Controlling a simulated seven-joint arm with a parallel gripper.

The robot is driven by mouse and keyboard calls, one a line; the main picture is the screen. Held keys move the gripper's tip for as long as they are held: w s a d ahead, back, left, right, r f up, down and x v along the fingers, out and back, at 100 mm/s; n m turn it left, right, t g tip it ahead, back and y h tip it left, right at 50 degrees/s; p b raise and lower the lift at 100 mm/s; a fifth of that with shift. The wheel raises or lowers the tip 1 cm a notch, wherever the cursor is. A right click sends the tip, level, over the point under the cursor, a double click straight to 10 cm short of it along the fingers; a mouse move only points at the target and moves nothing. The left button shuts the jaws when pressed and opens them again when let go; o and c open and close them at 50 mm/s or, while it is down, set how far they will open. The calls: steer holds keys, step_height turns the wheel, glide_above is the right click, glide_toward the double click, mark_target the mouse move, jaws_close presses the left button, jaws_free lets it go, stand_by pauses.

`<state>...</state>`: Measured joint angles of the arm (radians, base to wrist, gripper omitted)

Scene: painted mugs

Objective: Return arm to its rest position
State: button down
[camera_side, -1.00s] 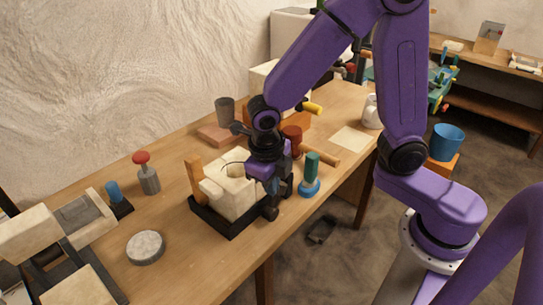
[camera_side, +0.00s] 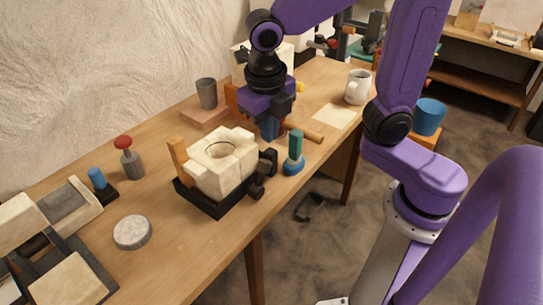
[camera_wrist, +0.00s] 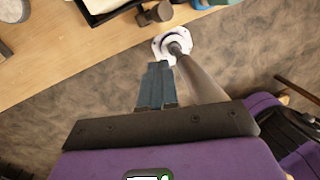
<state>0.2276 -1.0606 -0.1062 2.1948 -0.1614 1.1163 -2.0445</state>
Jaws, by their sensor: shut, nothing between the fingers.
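My gripper (camera_side: 270,132) hangs from the purple arm over the table, fingers pointing down, behind the cream block (camera_side: 222,160) as seen in the side view. In the wrist view my gripper (camera_wrist: 155,68) shows its blue-grey fingers closed together, with nothing between them. A white mug (camera_side: 357,87) stands upright at the table's right side, apart from my gripper. A grey cup (camera_side: 207,93) stands on a pinkish slab (camera_side: 204,113) to the left.
The cream block sits in a black tray (camera_side: 218,212), with dark clamp knobs beside it. A blue-green tool (camera_side: 294,155), a wooden-handled tool (camera_side: 305,132) and a red-knobbed tool (camera_side: 129,158) stand or lie nearby.

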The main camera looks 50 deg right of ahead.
steer(key=s+d+f+m+y, duration=0.1)
steer(key=s+d+m, duration=0.2)
steer(key=s+m, duration=0.4)
steer(key=s+d+f+m+y, duration=0.1)
steer(key=s+m, duration=0.6)
steer(key=m, duration=0.7)
steer(key=d+f, duration=0.1)
steer(key=d, duration=0.1)
steer(key=shift+s+d+f+g, duration=0.2)
steer(key=shift+d+f+g, duration=0.1)
steer(key=shift+d, duration=0.1)
